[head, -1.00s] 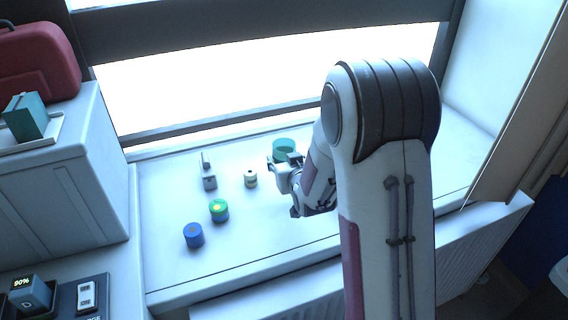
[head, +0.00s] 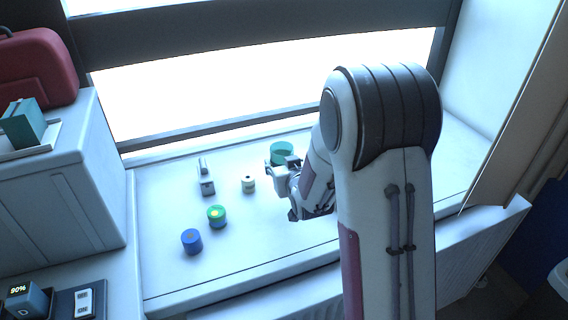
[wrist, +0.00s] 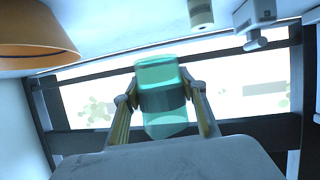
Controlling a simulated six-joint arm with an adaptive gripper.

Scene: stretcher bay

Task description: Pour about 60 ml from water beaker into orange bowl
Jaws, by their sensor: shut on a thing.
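The water beaker (head: 281,152) is a teal, see-through cup over the back of the white sill in the head view. My gripper (head: 283,164) is shut on it. In the wrist view the beaker (wrist: 162,95) stands between my two fingers, with a darker band across its middle. It looks roughly upright in the head view; its exact tilt is hard to tell. The orange bowl (wrist: 35,38) shows at the upper left of the wrist view, apart from the beaker. In the head view I cannot see the bowl; my arm covers that part of the sill.
On the sill (head: 260,245) stand a blue jar (head: 191,241), a green-topped jar (head: 217,217), a small cream spool-like item (head: 248,185) and a grey-white device (head: 206,183). The window is behind. A white cabinet (head: 60,190) rises at left. The sill's front middle is clear.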

